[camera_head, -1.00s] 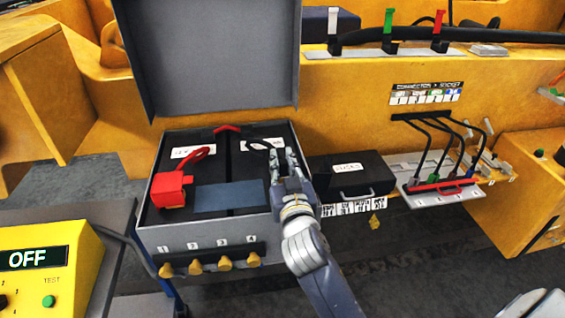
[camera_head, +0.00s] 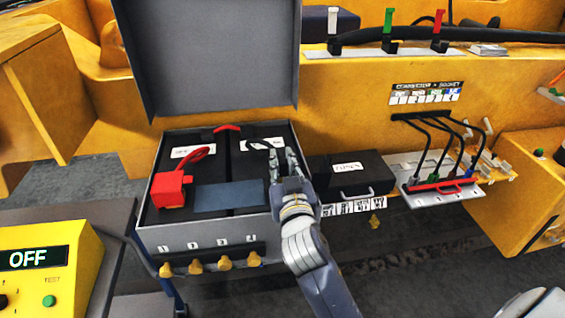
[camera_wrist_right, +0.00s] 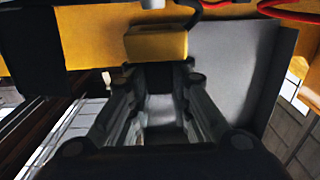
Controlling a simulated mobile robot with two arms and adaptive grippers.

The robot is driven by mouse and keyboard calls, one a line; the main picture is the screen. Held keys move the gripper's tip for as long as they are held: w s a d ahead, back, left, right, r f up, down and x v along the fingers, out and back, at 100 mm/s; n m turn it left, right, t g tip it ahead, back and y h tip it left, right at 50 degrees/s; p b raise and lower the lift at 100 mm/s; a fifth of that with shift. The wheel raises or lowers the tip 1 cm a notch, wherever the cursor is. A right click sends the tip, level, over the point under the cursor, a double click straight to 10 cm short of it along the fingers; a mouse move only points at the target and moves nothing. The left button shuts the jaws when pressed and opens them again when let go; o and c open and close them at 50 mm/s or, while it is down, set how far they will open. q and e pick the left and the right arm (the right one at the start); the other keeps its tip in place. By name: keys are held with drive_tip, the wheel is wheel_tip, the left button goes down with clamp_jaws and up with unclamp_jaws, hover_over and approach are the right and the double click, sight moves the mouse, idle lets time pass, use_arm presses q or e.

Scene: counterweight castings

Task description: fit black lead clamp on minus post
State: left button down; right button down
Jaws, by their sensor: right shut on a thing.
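The open grey battery box (camera_head: 205,236) stands at the centre-left in the head view. The red clamp (camera_head: 170,190) with its red lead sits in its left half. My right gripper (camera_head: 283,158) is at the box's right edge, shut on what appears to be the black lead clamp, mostly hidden by the fingers. The black lead (camera_head: 262,146) runs left from the fingertips. In the wrist view the fingers (camera_wrist_right: 158,80) reach toward a yellowish block (camera_wrist_right: 156,43) with a dark cable behind it. I cannot make out the minus post. My left gripper is not in view.
The raised grey lid (camera_head: 205,60) stands behind the box. A black case (camera_head: 350,175) is close to the right of my gripper. A yellow tester reading OFF (camera_head: 40,262) is at lower left. A connector rack (camera_head: 440,195) stands at right.

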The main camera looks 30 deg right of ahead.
sight(283, 171)
drive_tip(key=shift+f+b, duration=1.25)
drive_tip(key=shift+f, duration=0.35)
idle(0.3)
drive_tip(key=c, duration=1.4)
unclamp_jaws()
drive_tip(key=shift+r, duration=0.1)
wheel_tip(283, 171, up, 10)
drive_tip(key=shift+f, duration=0.1)
